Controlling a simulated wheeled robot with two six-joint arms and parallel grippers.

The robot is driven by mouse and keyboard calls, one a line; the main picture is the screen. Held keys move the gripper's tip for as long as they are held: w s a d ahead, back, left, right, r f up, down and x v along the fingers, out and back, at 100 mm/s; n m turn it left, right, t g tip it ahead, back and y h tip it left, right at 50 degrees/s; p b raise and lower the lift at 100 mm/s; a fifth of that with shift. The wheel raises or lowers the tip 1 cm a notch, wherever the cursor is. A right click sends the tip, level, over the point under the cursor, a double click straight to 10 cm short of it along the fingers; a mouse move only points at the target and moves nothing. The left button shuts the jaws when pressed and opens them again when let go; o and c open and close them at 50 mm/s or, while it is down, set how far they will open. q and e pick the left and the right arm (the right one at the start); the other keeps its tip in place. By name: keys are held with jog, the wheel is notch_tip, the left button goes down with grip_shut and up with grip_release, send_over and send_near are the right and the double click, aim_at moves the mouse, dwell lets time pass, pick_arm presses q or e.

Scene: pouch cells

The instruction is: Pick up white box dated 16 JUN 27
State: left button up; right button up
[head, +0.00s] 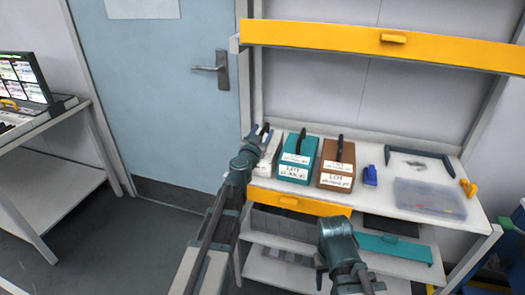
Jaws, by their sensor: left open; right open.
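A white box (268,160) stands at the left end of the shelf's upper surface, beside the teal box. It has a dark handle on top and a pale label, and its date is too small to read. My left gripper (258,133) is open at the top of the white box, near the handle, and partly hides it. I cannot tell whether it touches the box. My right gripper (322,268) is open and empty, low in front of the shelf, well away from the white box.
A teal box (297,158) and a brown box (336,165) with labels and handles stand to the right. Further right are a small blue object (370,176) and a clear tray (429,198). A yellow-edged shelf (375,40) hangs above. Floor (140,240) at left is clear.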

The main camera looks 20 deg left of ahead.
pick_arm(q)
jog(key=shift+w, duration=0.25)
jog(key=shift+s, duration=0.1)
jog(key=shift+c, duration=0.2)
grip_shut()
dwell(1.0)
